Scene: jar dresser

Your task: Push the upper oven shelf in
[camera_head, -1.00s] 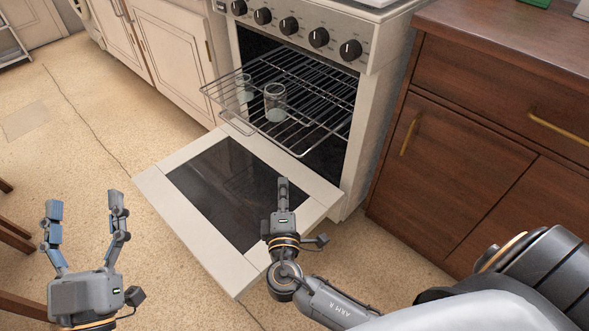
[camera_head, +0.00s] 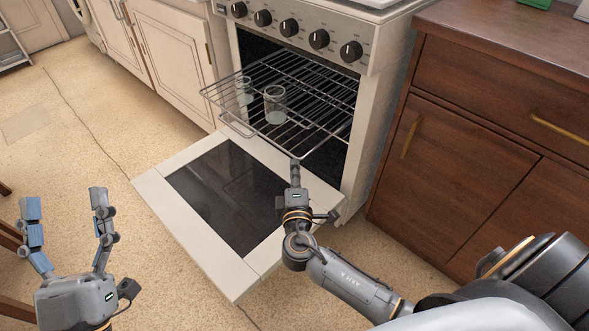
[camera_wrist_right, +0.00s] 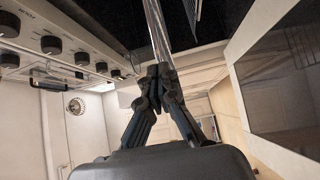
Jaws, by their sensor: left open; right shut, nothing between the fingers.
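The upper oven shelf (camera_head: 310,132) is a wire rack sticking out of the oven over the lowered door. My right gripper (camera_head: 295,163) is shut and empty, with its fingertips at the rack's front edge near its right corner. In the right wrist view the shut fingertips (camera_wrist_right: 157,72) are close to a pale metal bar of the rack (camera_wrist_right: 158,30); I cannot tell whether they touch. My left gripper (camera_head: 65,203) is open and empty at the lower left, over the floor, far from the oven.
Two glass jars (camera_head: 275,104) (camera_head: 243,90) show at the rack; which level they stand on is unclear. The open oven door (camera_head: 160,200) lies beneath the rack. Brown cabinets (camera_head: 460,160) stand close on the right.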

